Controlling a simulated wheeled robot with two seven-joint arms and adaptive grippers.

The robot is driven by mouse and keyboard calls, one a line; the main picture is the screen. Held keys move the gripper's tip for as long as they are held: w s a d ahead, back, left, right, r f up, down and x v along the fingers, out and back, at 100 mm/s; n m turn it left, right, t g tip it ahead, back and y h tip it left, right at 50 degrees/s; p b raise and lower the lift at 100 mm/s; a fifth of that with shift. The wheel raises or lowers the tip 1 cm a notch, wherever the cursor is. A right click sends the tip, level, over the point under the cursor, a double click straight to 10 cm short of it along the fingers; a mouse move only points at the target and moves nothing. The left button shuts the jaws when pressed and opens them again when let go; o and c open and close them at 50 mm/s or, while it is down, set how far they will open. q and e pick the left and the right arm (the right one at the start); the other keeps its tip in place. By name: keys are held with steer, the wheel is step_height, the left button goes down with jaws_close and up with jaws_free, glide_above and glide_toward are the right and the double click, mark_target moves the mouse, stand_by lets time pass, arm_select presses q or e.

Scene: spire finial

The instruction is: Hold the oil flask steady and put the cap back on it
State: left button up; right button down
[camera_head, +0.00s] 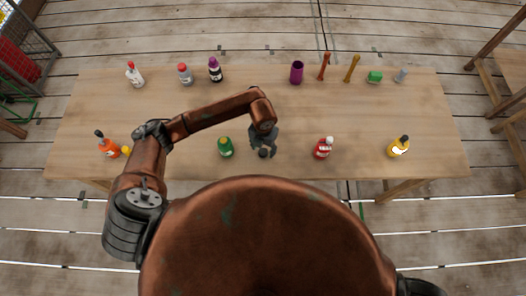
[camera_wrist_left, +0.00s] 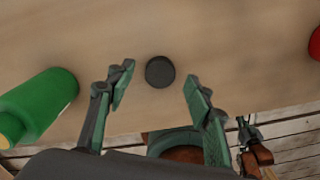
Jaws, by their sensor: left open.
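My left gripper (camera_head: 263,142) is open above the near part of the table. In the left wrist view its two fingers (camera_wrist_left: 158,92) stand apart with a round black cap (camera_wrist_left: 160,72) lying flat on the table in the gap ahead of them, touching neither. A green bottle (camera_head: 226,147) stands left of this gripper; it also shows in the left wrist view (camera_wrist_left: 38,103). I cannot tell for certain that it is the oil flask. A small dark shape that may be my right gripper (camera_wrist_left: 249,132) shows low in the left wrist view; its jaws are unclear.
On the wooden table (camera_head: 330,110), a red bottle (camera_head: 323,148) and a yellow bottle (camera_head: 398,147) stand to the right, an orange bottle (camera_head: 108,146) to the left. Several bottles, a purple cup (camera_head: 296,73) and small items line the back. The middle right is clear.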

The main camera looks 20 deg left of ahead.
arm_select(q)
steer(key=shift+f, duration=0.85)
steer(key=shift+c, duration=0.7)
steer(key=c, duration=0.7)
steer(key=shift+r, duration=0.1)
steer(key=shift+r, duration=0.5)
step_height(320, 180, up, 3)
steer(key=shift+s+a+f, duration=0.15)
steer(key=shift+f, duration=0.05)
steer(key=s+a+r, duration=0.2)
steer(key=s+r, duration=0.1)
steer(key=s, duration=0.1)
steer(key=s+a+r, duration=0.2)
steer(key=s+r, duration=0.1)
steer(key=s, duration=0.1)
steer(key=s+a+r+b, duration=0.1)
steer(key=s+a+r, duration=0.1)
steer(key=s+r, duration=0.1)
steer(key=shift+s+r, duration=0.15)
steer(key=shift+s, duration=0.5)
